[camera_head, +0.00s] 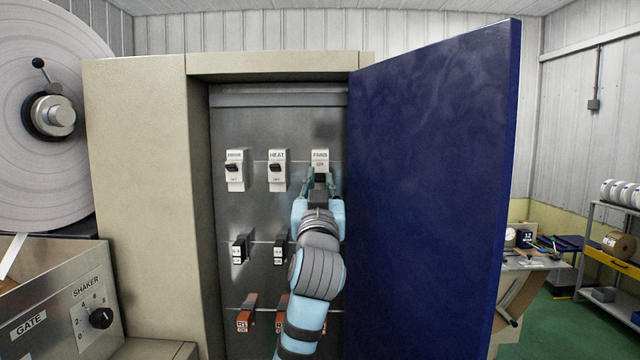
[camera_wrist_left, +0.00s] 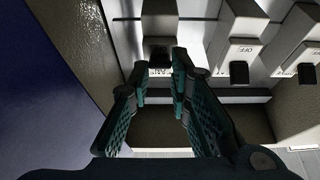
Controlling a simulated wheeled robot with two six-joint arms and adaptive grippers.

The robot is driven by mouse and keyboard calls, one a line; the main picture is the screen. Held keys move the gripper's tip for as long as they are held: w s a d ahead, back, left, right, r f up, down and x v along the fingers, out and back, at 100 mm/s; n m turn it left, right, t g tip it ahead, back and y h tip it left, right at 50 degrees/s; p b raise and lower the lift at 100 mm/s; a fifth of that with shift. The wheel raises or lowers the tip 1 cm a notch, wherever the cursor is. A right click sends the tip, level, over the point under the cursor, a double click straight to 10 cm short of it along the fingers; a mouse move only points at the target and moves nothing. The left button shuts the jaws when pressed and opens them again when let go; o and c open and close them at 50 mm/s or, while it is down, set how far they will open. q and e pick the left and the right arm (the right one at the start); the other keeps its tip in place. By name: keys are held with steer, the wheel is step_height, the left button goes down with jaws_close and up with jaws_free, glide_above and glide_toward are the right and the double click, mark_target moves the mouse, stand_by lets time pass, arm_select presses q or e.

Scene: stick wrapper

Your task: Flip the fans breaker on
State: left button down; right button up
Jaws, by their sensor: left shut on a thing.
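The fans breaker (camera_head: 320,158) is a white block at the top right of the metal panel inside the open cabinet. Its FANS label and the mark below it show in the head view; its lever is hidden there by my left gripper (camera_head: 319,182). In the left wrist view, the fans breaker (camera_wrist_left: 160,22) is ahead of the gripper (camera_wrist_left: 160,66), with its dark lever (camera_wrist_left: 158,54) at the fingertips. The fingers are closed in on the lever from both sides. My right gripper is in neither view.
The drive breaker (camera_head: 235,171) and heat breaker (camera_head: 277,171) stand to the left, their levers at the upper part with OFF visible below. Smaller black switches (camera_head: 240,248) and red-tipped levers (camera_head: 246,314) sit lower. The blue door (camera_head: 430,190) stands open close to my arm's right.

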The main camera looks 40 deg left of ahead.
arm_select(q)
steer(key=shift+d+r+g+h+p, duration=0.1)
steer(key=shift+r+g+h+p, duration=0.7)
steer(key=shift+p, duration=1.45)
steer(key=shift+s+r+g+p, duration=0.1)
steer(key=shift+r+g+p, duration=0.1)
steer(key=shift+g+p, duration=0.25)
steer(key=shift+r+g+h, duration=0.15)
steer(key=shift+g+h, duration=0.2)
steer(key=shift+h, duration=0.05)
steer(key=shift+r+g+h, duration=0.3)
steer(key=shift+g+h, duration=0.3)
steer(key=shift+g, duration=0.2)
steer(key=shift+w+r+g+h, duration=0.2)
steer(key=shift+r+g+h, duration=0.3)
steer(key=shift+g+h, duration=0.55)
steer(key=shift+w+a+r+g+h, duration=0.1)
steer(key=shift+a+g+h, duration=0.1)
steer(key=shift+g, duration=0.25)
steer(key=shift+w+a+r+g+h, duration=0.1)
steer(key=shift+g+h, duration=0.05)
steer(key=shift+g, duration=0.25)
